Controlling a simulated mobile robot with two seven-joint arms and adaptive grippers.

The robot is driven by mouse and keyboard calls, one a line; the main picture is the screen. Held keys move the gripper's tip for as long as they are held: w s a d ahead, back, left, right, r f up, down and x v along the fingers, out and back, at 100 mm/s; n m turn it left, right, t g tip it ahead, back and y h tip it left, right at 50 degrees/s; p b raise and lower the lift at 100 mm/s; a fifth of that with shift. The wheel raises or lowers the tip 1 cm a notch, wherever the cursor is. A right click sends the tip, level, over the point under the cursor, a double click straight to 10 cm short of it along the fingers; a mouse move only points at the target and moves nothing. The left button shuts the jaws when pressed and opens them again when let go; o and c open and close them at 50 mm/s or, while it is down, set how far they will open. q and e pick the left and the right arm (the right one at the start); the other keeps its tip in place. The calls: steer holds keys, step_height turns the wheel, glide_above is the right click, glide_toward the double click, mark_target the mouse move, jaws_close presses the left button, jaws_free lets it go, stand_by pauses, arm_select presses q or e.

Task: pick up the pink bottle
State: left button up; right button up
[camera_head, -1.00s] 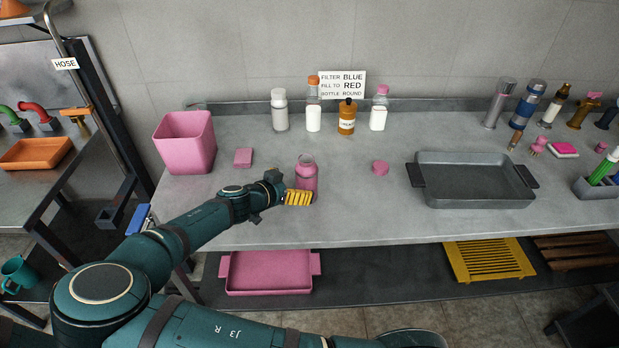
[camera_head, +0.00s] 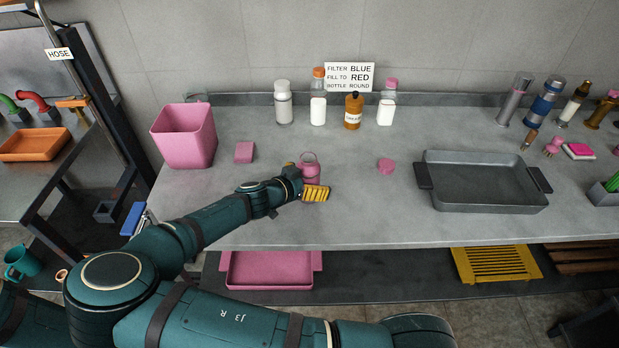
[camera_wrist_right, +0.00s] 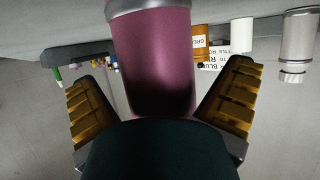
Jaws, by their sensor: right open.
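The pink bottle (camera_head: 309,168) stands upright near the front of the grey counter, its top open with no cap on it. My right gripper (camera_head: 303,180) is open at the bottle, with one yellow-padded finger in front of it and a bit of the other showing at its far left. In the right wrist view the bottle (camera_wrist_right: 155,60) stands between the two spread fingers, with visible gaps at the fingertips. The bottle's lower part is hidden by my gripper in the head view. My left gripper is not in view.
A pink bin (camera_head: 184,135) and a small pink block (camera_head: 245,152) are to the left. A pink cap-like piece (camera_head: 386,166) and a grey tray (camera_head: 482,181) lie to the right. Several bottles stand behind by a sign (camera_head: 349,77). Counter around the pink bottle is clear.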

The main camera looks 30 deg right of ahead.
steer(key=shift+c, duration=0.3)
steer(key=c, duration=1.3)
steer(key=shift+r, duration=0.1)
step_height(320, 180, up, 18)
steer(key=p, duration=0.3)
